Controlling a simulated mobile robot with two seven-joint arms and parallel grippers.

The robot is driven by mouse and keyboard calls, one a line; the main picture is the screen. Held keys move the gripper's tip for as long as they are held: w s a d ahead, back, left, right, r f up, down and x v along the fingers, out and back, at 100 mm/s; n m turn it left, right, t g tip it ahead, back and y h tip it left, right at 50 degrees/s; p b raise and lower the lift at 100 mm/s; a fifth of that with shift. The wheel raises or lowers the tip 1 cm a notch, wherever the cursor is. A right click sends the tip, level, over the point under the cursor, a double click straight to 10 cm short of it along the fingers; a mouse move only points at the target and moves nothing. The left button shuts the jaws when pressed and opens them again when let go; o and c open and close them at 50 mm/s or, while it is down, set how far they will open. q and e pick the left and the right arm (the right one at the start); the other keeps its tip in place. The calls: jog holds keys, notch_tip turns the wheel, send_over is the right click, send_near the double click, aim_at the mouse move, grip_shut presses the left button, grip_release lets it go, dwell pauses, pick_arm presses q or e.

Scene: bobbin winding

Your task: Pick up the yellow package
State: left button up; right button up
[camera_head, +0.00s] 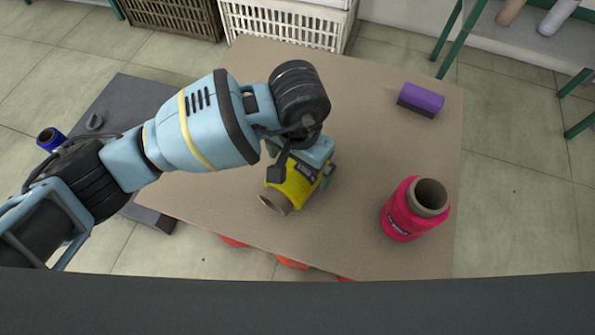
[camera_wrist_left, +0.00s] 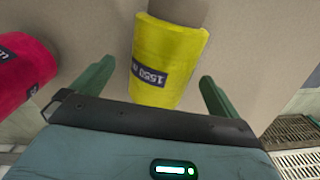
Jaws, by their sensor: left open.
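The yellow package (camera_head: 295,188) is a yellow bobbin on a brown cardboard core, lying on its side on the table (camera_head: 350,225). In the head view my left gripper (camera_head: 303,172) is over it and hides its far part. In the left wrist view the yellow package (camera_wrist_left: 165,62) sits between the two green fingers of my left gripper (camera_wrist_left: 155,88), with a gap visible on each side. The left gripper is open. A dark label shows on the yellow wrap. My right gripper is in neither view.
A red bobbin (camera_head: 405,210) stands upright at the right of the table. A purple block with a dark underside (camera_head: 421,99) lies at the far right. White (camera_head: 290,25) and brown (camera_head: 172,14) crates stand beyond the far edge. The table's middle right is clear.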

pick_arm(q)
jog(key=shift+w+f+b, duration=0.2)
jog(key=shift+f+b, duration=0.1)
jog(key=shift+f, duration=1)
jog(key=shift+w+f+b, duration=0.15)
jog(key=shift+f+b, duration=0.1)
jog(key=shift+f, duration=1)
jog(key=shift+c, duration=0.3)
jog(key=c, duration=1)
